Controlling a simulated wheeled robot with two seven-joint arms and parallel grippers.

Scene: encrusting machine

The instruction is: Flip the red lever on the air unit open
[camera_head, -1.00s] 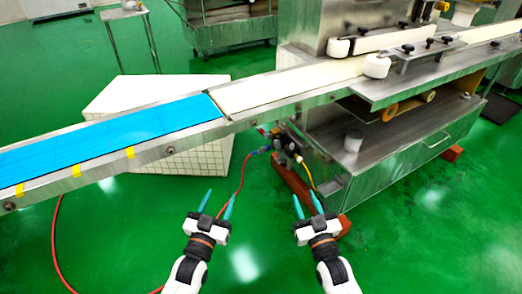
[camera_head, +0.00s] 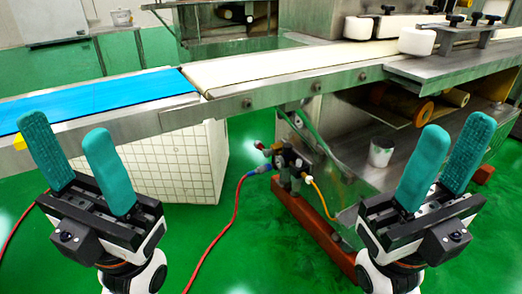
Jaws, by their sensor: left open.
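The air unit (camera_head: 287,163) is a small dark assembly below the conveyor, beside the machine's steel body. A small red part (camera_head: 259,145), which looks like the red lever, sticks out at its upper left. It is too small to tell its exact position. My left gripper (camera_head: 67,133) is open and empty at the left, well apart from the air unit. My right gripper (camera_head: 454,140) is open and empty at the right, also apart from it. Both have teal fingers pointing up in the view.
The conveyor (camera_head: 225,100) with a blue belt (camera_head: 85,102) and a cream belt crosses above the air unit. A red hose (camera_head: 236,207) runs from a blue fitting to the floor. A white tiled block (camera_head: 175,165) stands left. Green floor between the grippers is mostly clear.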

